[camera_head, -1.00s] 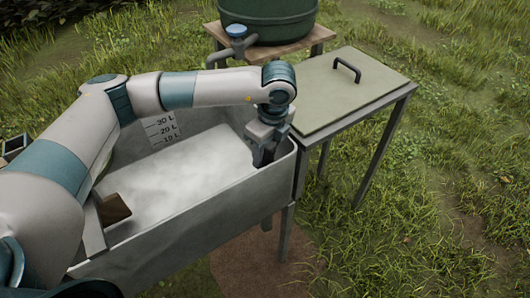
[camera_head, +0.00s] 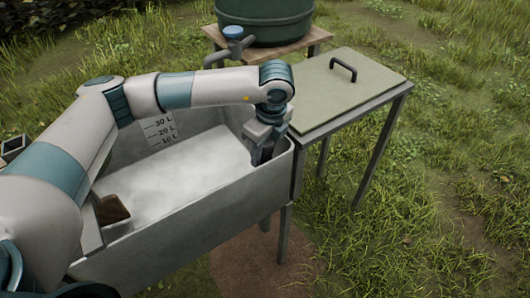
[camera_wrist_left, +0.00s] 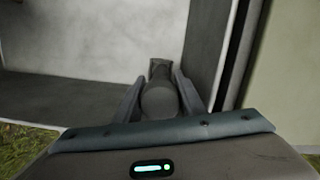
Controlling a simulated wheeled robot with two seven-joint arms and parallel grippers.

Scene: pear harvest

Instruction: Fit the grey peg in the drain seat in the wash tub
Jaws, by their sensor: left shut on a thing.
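The wash tub (camera_head: 200,216) is a grey, open trough with a pale, mottled inside. My left gripper (camera_head: 262,152) points down inside its right end, close to the right wall. In the left wrist view my left gripper (camera_wrist_left: 159,88) is shut on the grey peg (camera_wrist_left: 159,101), a dark rounded piece between the two fingers. The peg's lower end is hidden, and I cannot tell whether it touches the tub floor. The drain seat does not show in either view. My right gripper is not in view.
A brown block (camera_head: 111,210) lies at the tub's left end. A tap (camera_head: 233,42) and green barrel (camera_head: 267,20) stand behind the tub. A side table (camera_head: 325,95) with a handled lid adjoins the tub's right end. Grass lies to the right.

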